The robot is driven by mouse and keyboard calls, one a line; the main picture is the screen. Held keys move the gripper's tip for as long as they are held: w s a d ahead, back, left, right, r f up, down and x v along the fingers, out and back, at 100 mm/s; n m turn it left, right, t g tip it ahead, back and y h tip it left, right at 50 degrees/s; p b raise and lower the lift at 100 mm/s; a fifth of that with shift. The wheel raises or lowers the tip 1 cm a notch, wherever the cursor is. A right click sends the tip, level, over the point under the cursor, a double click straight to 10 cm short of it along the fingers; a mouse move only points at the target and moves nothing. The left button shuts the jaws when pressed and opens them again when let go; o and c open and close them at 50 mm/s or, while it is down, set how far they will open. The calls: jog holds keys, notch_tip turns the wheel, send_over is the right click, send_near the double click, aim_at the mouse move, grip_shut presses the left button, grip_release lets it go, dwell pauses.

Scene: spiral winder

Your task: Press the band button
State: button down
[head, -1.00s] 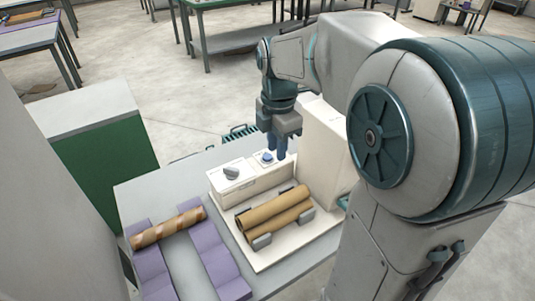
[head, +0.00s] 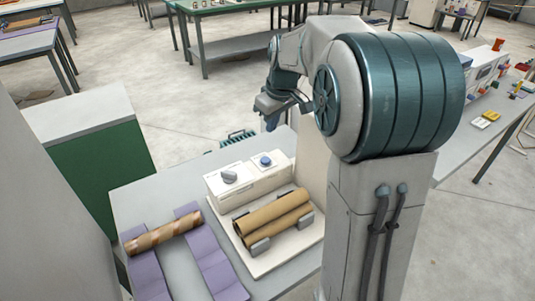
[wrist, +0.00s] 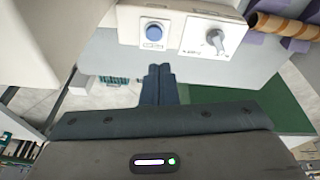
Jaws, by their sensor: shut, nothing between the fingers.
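The band button is a round blue button (head: 265,161) on a pale square plate, on top of the white winder housing (head: 236,190). It also shows in the wrist view (wrist: 154,32), upper middle, with nothing covering it. A grey knob (head: 229,177) sits beside it, left of it in the head view. My gripper (head: 272,122) is shut and empty, raised behind the housing and apart from the button. In the wrist view its closed fingertips (wrist: 161,70) point up the picture, short of the button.
Two brown tubes (head: 272,212) lie on the winder's rollers. A striped tube (head: 163,232) rests across purple supports (head: 203,250) on the grey table (head: 140,198). A green cabinet (head: 105,158) stands left. A green crate (head: 237,138) is on the floor behind the table.

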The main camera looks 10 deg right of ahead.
aim_at(265, 159)
jog(key=shift+w+d+f+m, duration=0.1)
jog(key=shift+w+d+m, duration=0.05)
jog(key=shift+w+m, duration=0.4)
jog(key=shift+w+d+m, duration=0.15)
jog(key=shift+w+m, duration=0.15)
jog(key=shift+m, duration=0.35)
jog(key=x, duration=0.4)
jog(key=p+x, duration=0.1)
jog(key=x, duration=0.8)
jog(key=shift+s+d+f+p, duration=0.1)
jog(key=shift+s+p, duration=0.15)
jog(key=shift+p, duration=0.1)
jog(key=shift+f, duration=0.45)
